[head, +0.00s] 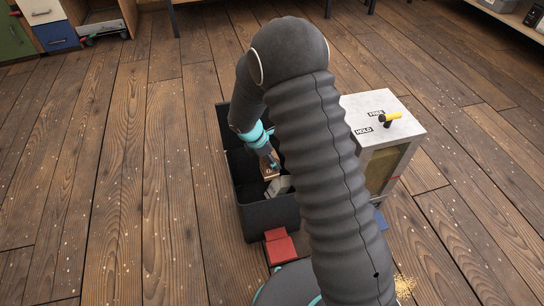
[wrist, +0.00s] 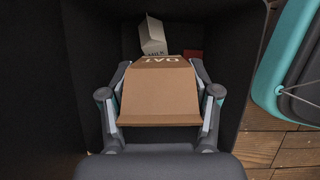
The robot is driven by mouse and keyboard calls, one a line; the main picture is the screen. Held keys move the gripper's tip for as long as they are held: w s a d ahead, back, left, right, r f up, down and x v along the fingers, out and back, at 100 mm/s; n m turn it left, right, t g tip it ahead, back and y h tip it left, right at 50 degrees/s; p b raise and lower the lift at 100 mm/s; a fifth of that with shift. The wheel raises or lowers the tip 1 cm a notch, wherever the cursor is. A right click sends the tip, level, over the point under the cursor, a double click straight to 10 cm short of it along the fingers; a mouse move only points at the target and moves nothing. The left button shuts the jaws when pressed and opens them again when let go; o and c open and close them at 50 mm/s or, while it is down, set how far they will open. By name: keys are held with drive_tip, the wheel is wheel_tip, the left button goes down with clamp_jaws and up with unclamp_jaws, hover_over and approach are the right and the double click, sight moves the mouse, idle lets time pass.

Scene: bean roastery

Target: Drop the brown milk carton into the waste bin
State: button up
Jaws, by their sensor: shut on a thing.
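My gripper (head: 273,162) is shut on the brown milk carton (head: 269,171), over the open top of the dark waste bin (head: 271,217). In the wrist view the carton (wrist: 158,92) sits between both fingers, with part of a label reading "OAT". The bin's dark walls (wrist: 85,60) surround the carton in that view. A white carton (wrist: 152,36) lies beyond it inside the bin, and it also shows in the head view (head: 279,186). A small red thing (wrist: 193,55) is beside the white carton. My arm hides part of the bin in the head view.
A pale cabinet (head: 385,121) with a yellow-handled lever (head: 391,118), labelled "FREE" and "HOLD", stands right of the bin. A red pedal-like block (head: 279,247) is at the bin's front. Spilled grains (head: 404,286) lie at lower right. The wooden floor to the left is mostly clear.

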drive_tip(key=shift+f, duration=0.65)
drive_tip(key=o, duration=1.1)
drive_tip(key=shift+r, duration=0.1)
drive_tip(key=v, duration=1.2)
drive_tip(key=shift+m, duration=0.3)
